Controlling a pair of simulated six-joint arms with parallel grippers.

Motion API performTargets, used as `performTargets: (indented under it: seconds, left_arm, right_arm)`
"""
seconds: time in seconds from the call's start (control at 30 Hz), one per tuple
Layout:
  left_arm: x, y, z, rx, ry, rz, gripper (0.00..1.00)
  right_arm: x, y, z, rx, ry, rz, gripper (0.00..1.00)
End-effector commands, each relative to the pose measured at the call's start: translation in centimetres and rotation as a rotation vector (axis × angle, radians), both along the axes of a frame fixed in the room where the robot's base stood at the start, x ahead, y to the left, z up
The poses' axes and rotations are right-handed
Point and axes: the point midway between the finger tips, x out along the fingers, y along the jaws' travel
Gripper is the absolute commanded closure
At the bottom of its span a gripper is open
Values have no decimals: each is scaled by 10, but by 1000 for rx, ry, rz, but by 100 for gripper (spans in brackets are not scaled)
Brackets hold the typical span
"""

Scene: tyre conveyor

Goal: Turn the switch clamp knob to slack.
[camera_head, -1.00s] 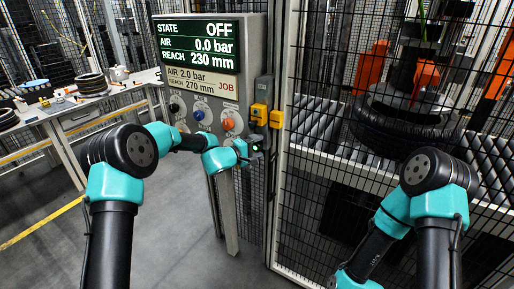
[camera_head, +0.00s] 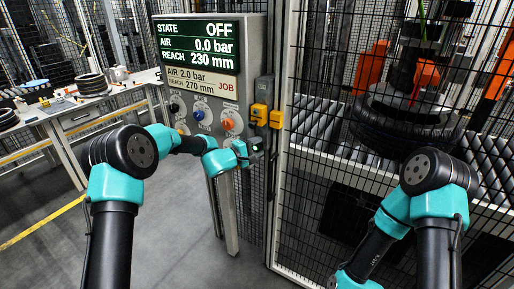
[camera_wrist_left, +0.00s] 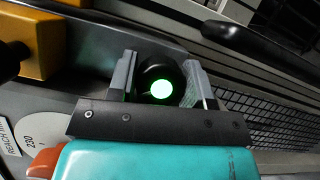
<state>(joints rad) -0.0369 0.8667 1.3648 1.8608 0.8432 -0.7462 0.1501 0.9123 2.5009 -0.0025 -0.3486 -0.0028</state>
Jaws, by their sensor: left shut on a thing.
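A black round knob with a green lit centre (camera_wrist_left: 162,88) sits between my left gripper's fingers in the left wrist view. My left gripper (camera_wrist_left: 160,82) is shut on this knob, one grey finger on each side of it. In the head view my left gripper (camera_head: 250,150) is at the narrow grey post on the right of the control panel, below the yellow blocks. The knob is mostly hidden there. My right arm shows at the right, but its gripper is not in view.
The control panel (camera_head: 246,80) reads OFF, 0.0 bar and 230 mm. Its dials include a blue knob (camera_head: 198,115) and an orange knob (camera_head: 227,124). Yellow blocks (camera_head: 260,114) sit above the gripper. A mesh fence stands before a tyre (camera_head: 408,128). A workbench stands left.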

Motion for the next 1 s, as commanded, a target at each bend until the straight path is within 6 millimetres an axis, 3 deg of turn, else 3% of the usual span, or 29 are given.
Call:
performTargets:
  seconds: [0.13,0.17,0.4,0.77,1.0]
  left_arm:
    - [0,0,-1,2,0,0,78]
    - [0,0,-1,2,0,0,52]
    - [0,0,0,1,0,0,29]
    - [-3,4,-1,3,0,1,29]
    - [-21,26,-1,2,1,2,29]
  right_arm:
    - [0,0,0,0,0,0,52]
    - [0,0,0,0,0,0,52]
    - [0,0,0,0,0,0,52]
    - [0,0,0,0,0,0,52]
    - [0,0,0,0,0,0,52]
